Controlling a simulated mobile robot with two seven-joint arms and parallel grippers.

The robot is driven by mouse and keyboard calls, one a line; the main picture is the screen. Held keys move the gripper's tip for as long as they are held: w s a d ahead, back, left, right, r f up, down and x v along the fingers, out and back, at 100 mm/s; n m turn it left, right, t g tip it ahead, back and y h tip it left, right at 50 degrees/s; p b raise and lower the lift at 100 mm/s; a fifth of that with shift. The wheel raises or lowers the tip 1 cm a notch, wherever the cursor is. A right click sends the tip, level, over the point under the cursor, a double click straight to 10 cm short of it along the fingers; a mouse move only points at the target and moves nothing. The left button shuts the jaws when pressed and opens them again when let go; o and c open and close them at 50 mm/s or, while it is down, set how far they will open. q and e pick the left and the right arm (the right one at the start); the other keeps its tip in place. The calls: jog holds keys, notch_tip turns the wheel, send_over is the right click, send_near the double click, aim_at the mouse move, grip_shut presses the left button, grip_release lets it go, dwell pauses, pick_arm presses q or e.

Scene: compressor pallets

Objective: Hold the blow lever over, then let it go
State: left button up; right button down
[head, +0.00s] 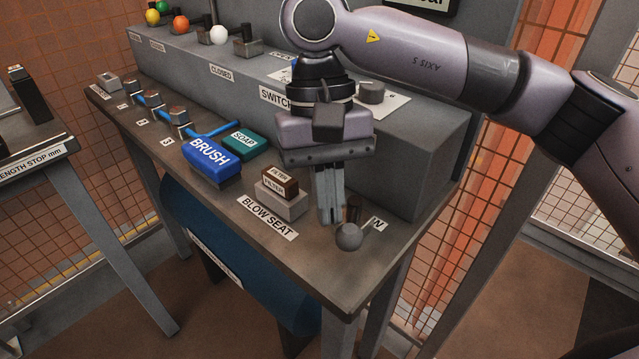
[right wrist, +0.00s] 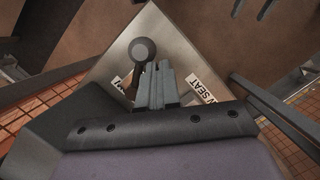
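The blow lever, with a round grey knob (head: 349,236) and a short dark post, stands at the near right corner of the bench. Its knob sits nearer the front edge than its post, so it looks tilted over. My right gripper (head: 328,218) points down just left of the lever, its fingers close together with nothing seen between them. In the right wrist view the knob (right wrist: 142,50) shows just beyond and left of the fingertips (right wrist: 165,68). Whether the fingers touch the lever I cannot tell. My left gripper is not in view.
A filter block (head: 280,183) sits on the blow seat (head: 283,206) left of my right gripper. The blue brush (head: 212,158) and green soap (head: 245,139) lie farther left. A grey raised box (head: 420,150) stands behind. A blue tank (head: 225,250) is under the bench.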

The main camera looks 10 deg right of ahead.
jog(key=shift+s+f, duration=0.2)
jog(key=p+v, duration=0.1)
jog(key=v, duration=0.6)
jog(key=shift+w+r+p, duration=0.25)
jog(key=shift+p, duration=0.05)
